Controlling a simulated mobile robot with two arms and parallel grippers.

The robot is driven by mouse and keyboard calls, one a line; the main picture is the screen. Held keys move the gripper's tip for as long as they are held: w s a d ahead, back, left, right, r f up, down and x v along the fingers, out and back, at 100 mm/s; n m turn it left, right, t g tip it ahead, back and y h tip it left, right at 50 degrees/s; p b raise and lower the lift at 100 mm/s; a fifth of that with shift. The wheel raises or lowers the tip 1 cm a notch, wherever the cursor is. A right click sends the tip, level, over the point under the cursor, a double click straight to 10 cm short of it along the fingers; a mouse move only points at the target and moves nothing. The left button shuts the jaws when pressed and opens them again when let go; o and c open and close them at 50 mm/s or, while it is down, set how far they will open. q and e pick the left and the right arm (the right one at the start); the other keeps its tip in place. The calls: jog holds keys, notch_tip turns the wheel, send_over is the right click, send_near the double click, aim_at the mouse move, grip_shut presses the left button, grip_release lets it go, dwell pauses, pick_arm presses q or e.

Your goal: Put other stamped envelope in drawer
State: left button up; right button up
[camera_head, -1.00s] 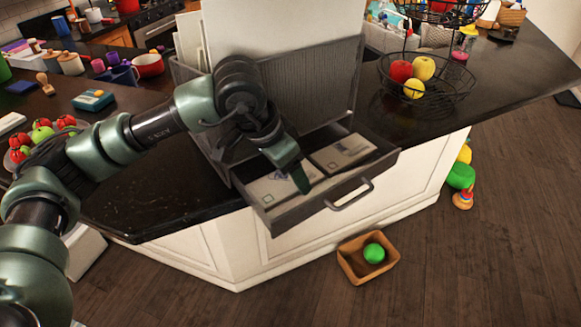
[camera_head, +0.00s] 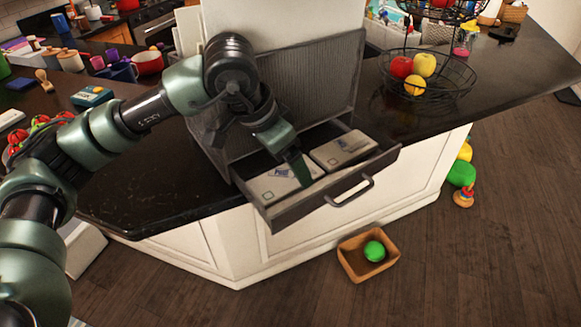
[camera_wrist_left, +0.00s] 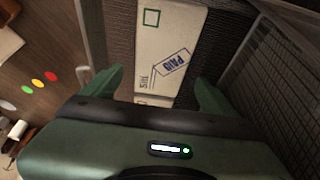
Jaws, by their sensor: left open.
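The drawer (camera_head: 337,194) of a dark grey mesh organiser is pulled open on the counter. Two stamped envelopes lie in it: a left envelope (camera_head: 273,188) and a right envelope (camera_head: 343,149). My left gripper (camera_head: 303,172) is just above the left envelope, over the drawer. In the left wrist view, its two green fingers (camera_wrist_left: 158,92) are apart, with a pale envelope (camera_wrist_left: 165,48) marked with a blue PAID stamp and a green square between and beyond them. Nothing is gripped. I cannot tell whether the fingers touch the envelope. My right gripper is not in view.
The organiser's mesh body (camera_head: 315,85) rises behind the drawer. A wire fruit basket (camera_head: 440,85) stands to the right on the dark counter. A brown box (camera_head: 352,264) with a green ball is on the floor below.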

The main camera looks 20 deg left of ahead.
aim_at(271, 184)
pick_arm(q)
jog(key=b+v, duration=0.1)
jog(key=v, duration=0.8)
jog(key=shift+r, duration=0.25)
jog(key=shift+s+a, duration=0.1)
